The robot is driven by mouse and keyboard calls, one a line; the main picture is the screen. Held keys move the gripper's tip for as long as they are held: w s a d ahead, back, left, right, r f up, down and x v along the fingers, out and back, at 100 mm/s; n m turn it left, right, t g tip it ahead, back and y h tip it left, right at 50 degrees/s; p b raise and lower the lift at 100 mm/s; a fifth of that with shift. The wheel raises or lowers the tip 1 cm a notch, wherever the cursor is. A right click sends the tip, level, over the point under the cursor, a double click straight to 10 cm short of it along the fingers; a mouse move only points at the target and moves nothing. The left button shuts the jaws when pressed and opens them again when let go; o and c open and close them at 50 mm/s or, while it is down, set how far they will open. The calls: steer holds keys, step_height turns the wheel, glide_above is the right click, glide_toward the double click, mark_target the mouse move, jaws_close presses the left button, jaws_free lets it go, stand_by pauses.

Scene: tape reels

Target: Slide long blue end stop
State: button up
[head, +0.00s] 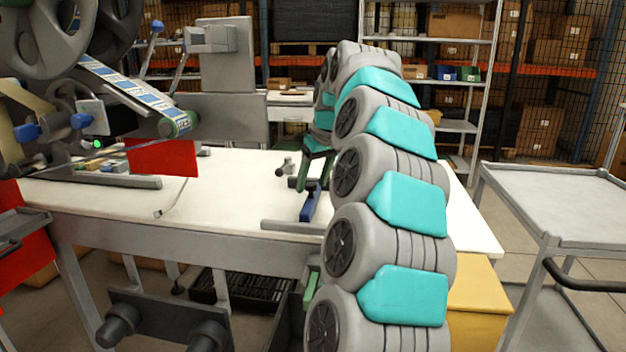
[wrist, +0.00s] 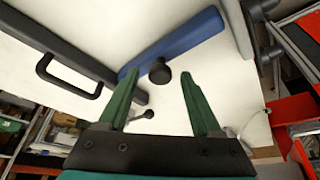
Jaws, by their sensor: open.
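The long blue end stop (wrist: 190,42) lies on the white table top and runs diagonally across the upper middle of the wrist view. A black knob (wrist: 159,72) stands at its near edge. In the head view, part of the blue end stop (head: 311,203) shows below my gripper (head: 315,172). In the wrist view my gripper (wrist: 161,76) has its green fingers apart, with the knob appearing between their tips. The left fingertip overlaps the end stop's left end in the picture. I cannot tell whether either finger touches it.
A dark grey bar with a black handle (wrist: 68,80) lies left of the end stop in the wrist view. A reel machine with a label strip (head: 130,90) and a red panel (head: 162,158) stand left. A grey cart (head: 560,205) stands right. White table top (head: 235,190) is clear between.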

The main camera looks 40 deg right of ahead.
steer(key=shift+c, duration=0.2)
jaws_close()
stand_by(0.4)
stand_by(0.9)
